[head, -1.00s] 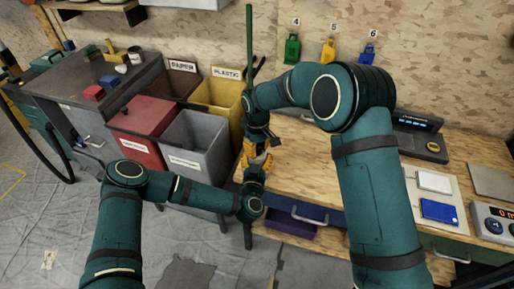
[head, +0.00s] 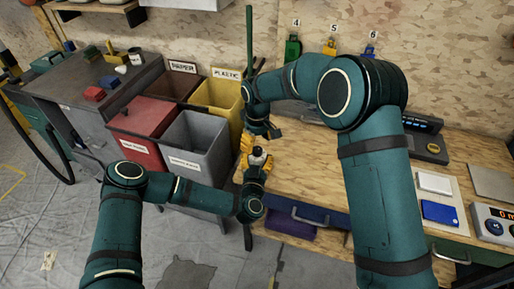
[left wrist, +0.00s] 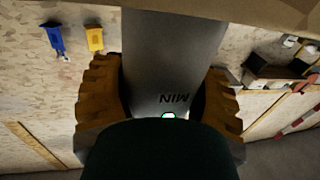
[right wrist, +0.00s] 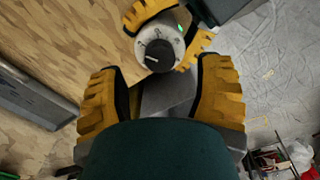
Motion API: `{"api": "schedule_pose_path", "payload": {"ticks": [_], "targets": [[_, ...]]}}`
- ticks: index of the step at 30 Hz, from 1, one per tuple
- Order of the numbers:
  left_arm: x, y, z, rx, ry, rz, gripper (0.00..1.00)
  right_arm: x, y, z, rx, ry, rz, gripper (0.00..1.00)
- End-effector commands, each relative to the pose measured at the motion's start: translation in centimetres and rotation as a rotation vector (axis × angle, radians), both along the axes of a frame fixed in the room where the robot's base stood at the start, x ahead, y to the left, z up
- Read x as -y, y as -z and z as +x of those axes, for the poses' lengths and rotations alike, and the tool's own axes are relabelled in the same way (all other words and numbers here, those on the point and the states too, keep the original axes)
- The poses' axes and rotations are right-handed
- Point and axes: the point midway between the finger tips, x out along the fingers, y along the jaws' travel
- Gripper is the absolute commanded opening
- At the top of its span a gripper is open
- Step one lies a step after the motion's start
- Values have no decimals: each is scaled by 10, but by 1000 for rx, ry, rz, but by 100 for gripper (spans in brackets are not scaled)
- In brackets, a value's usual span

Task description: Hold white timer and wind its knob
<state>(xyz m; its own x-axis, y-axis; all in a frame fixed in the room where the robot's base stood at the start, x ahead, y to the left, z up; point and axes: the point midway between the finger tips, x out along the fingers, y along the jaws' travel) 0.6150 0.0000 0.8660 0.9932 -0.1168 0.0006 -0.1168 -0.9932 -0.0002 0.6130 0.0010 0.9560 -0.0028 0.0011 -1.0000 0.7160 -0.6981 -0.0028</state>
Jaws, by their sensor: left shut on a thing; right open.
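The white timer (head: 257,160) is held upright over the near left edge of the workbench. My left gripper (left wrist: 160,98) is shut on its body; in the left wrist view the timer (left wrist: 172,55) shows upside-down "MIN" lettering and a small green light. In the right wrist view the timer's round face (right wrist: 172,41) shows a dark knob (right wrist: 158,56) with a pale pointer line, between my left gripper's yellow fingers. My right gripper (right wrist: 159,88) is open and apart from the knob, its fingers pointing toward it. In the head view its fingers are mostly hidden.
The wooden workbench (head: 310,172) is mostly clear beside the timer. Red, grey, brown and yellow bins (head: 190,145) stand to the left. A digital device (head: 422,124), a board with white and blue pads (head: 440,211) and a scale (head: 494,223) lie to the right.

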Motion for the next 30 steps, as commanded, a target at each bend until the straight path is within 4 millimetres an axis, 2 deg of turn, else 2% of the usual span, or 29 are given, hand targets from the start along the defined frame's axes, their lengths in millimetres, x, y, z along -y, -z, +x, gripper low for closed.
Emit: {"api": "schedule_pose_path", "payload": {"ticks": [1, 6, 12, 18, 28, 29, 30], "targets": [[0, 0, 0, 0, -1, 0, 20, -1, -13, 1, 5, 0, 2, 66], [0, 0, 0, 0, -1, 0, 20, -1, -48, 1, 5, -1, 2, 66], [0, 0, 0, 0, -1, 0, 20, 0, -75, 1, 2, 0, 1, 66], [0, 0, 0, 0, -1, 0, 20, 0, -85, 0, 0, 0, 0, 66], [0, 0, 0, 0, -1, 0, 20, 0, -86, 0, 1, -1, 1, 66], [0, 0, 0, 1, -1, 0, 73, 0, -86, 0, 1, -1, 1, 66], [0, 0, 0, 1, -1, 0, 87, 0, -85, 0, 1, -1, 1, 66]]}}
